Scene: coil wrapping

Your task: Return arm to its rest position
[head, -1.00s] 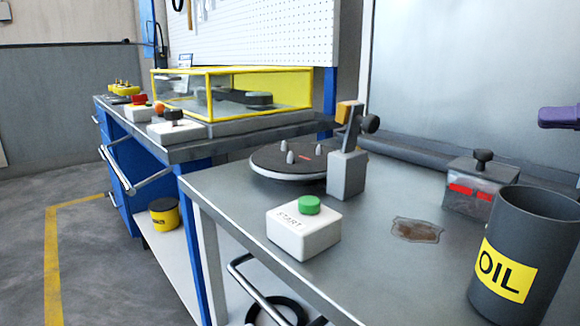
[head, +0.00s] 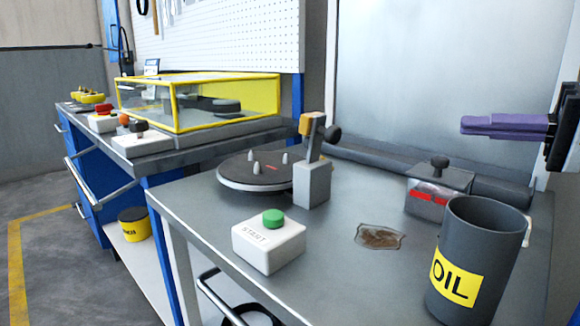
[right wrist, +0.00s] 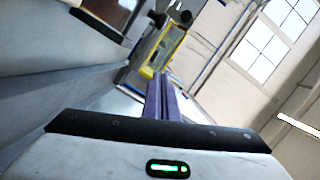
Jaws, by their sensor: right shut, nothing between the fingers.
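My right gripper (head: 466,125) reaches in from the right edge in the head view, with purple fingers pressed together and nothing between them. It is above the back right of the metal table, apart from everything on it. In the right wrist view its closed purple fingers (right wrist: 160,82) point away over the scene. My left gripper is in neither view. The turntable (head: 262,170) with short pegs lies empty on the table. A grey post with a lever (head: 312,184) stands beside it.
A white START box with a green button (head: 268,246) sits near the front edge. A dark OIL can (head: 485,235), a grey box with a black knob (head: 440,187) and a brown stain (head: 380,236) are on the right. A yellow-framed clear case (head: 174,104) stands on the far bench.

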